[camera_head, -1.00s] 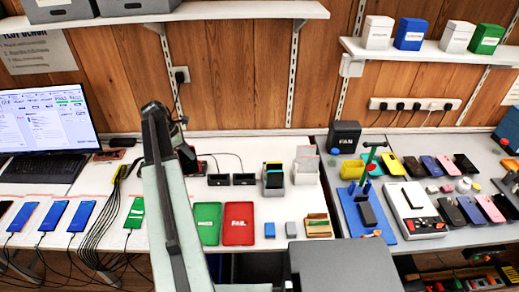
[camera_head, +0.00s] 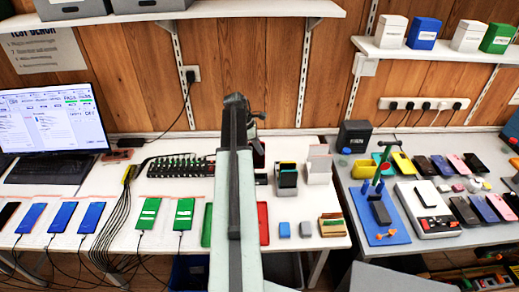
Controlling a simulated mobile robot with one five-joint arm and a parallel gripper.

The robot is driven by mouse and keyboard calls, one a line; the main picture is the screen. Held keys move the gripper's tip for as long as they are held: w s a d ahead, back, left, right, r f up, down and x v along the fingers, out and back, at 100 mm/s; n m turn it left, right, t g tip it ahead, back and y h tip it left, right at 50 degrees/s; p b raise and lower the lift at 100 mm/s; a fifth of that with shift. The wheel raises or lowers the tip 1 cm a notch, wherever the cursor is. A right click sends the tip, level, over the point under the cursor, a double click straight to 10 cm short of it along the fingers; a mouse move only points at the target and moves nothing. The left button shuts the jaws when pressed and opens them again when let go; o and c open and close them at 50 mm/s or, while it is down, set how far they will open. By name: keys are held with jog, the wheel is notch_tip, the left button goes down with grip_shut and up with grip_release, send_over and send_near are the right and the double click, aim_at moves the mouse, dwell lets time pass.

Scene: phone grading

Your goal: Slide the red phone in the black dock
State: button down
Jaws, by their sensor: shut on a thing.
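My gripper (camera_head: 257,138) is at the far end of my raised arm, over the back part of the white table, and largely hidden by the arm. It is shut on the red phone (camera_head: 259,156), of which only a dark red sliver shows just right of the arm. A black dock (camera_head: 261,179) shows as a small dark piece at the arm's right edge, below the phone in the picture. The rest of the dock area is hidden behind the arm. I cannot tell whether the phone touches a dock.
A dark holder (camera_head: 287,178) and pale boxes (camera_head: 319,165) stand right of the arm. Green (camera_head: 207,225) and red (camera_head: 263,224) trays lie either side of it. A cable-fed rack (camera_head: 182,166), a laptop (camera_head: 50,125) and several phones are to the left.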

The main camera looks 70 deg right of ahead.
notch_tip(320, 180, down, 4)
jog(key=b, duration=0.4)
jog(key=shift+w+a+f, duration=0.1)
jog(key=shift+w, duration=0.05)
dwell(0.4)
jog(key=shift+f+b, duration=0.15)
jog(key=shift+b, duration=0.2)
dwell(0.6)
jog(key=shift+f+b, duration=0.55)
jog(key=shift+f+b, duration=0.65)
